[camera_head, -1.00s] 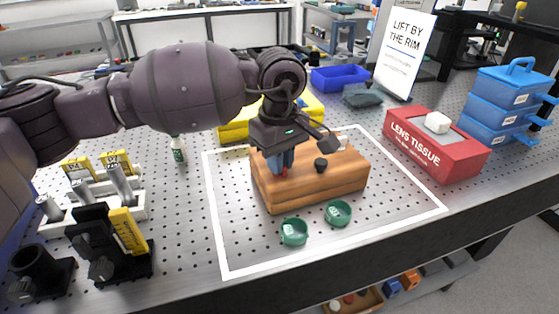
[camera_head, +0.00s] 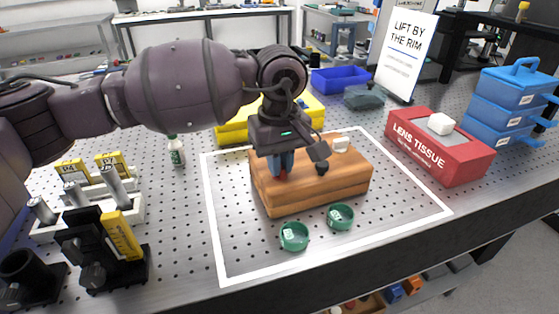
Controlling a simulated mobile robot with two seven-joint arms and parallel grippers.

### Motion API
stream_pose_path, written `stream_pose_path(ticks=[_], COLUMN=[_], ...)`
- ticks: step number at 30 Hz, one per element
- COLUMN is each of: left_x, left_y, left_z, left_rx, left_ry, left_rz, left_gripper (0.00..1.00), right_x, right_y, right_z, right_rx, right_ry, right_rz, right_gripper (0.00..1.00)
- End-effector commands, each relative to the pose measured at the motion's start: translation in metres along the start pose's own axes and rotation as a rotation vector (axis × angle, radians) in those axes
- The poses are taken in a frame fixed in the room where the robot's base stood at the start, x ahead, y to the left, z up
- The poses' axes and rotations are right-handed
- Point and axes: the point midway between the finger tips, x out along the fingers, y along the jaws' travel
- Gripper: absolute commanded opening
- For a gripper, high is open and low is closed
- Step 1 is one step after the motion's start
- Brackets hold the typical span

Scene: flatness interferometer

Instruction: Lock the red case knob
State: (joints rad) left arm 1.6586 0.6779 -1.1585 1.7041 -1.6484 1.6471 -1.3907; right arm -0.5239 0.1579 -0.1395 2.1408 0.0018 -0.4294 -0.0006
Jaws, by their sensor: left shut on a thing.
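A wooden case (camera_head: 330,187) lies closed inside a white outline on the perforated metal table. My left gripper (camera_head: 282,174) points down at the left part of the case's top. It is shut on the red knob (camera_head: 283,175), of which only a small bit shows between and below the blue fingertips. A black knob (camera_head: 322,168) stands on the lid to the right of my gripper, partly covered by it. A white piece (camera_head: 341,144) sits at the back right of the lid. My right gripper is not in view.
Two green cups (camera_head: 294,236) (camera_head: 341,216) stand just in front of the case. A red lens tissue box (camera_head: 440,145) and blue stacked boxes (camera_head: 510,100) are at the right. A yellow case (camera_head: 232,131) lies behind my gripper. A black holder (camera_head: 100,250) stands at front left.

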Motion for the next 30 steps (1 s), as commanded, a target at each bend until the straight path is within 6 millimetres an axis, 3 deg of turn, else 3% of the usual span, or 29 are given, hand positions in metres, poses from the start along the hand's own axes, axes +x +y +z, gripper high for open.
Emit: stream_pose_path(ticks=[1, 6, 17, 30], left_x=[-0.001, -0.001, -0.007, -0.08], left_y=[0.0, 0.0, 0.0, 0.0], left_z=[0.0, 0.0, 0.0, 0.0], left_rx=[-0.001, -0.001, -0.001, -0.003], left_ry=[0.002, 0.001, 0.002, 0.005], left_rz=[0.002, 0.001, 0.002, 0.004], left_gripper=[0.14, 0.37, 0.37, 0.37], right_x=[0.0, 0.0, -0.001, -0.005], right_y=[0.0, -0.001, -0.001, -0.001], right_z=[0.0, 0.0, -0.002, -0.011], right_rx=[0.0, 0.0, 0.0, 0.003], right_ry=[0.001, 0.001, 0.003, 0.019], right_rz=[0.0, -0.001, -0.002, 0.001], right_gripper=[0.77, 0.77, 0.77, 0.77])
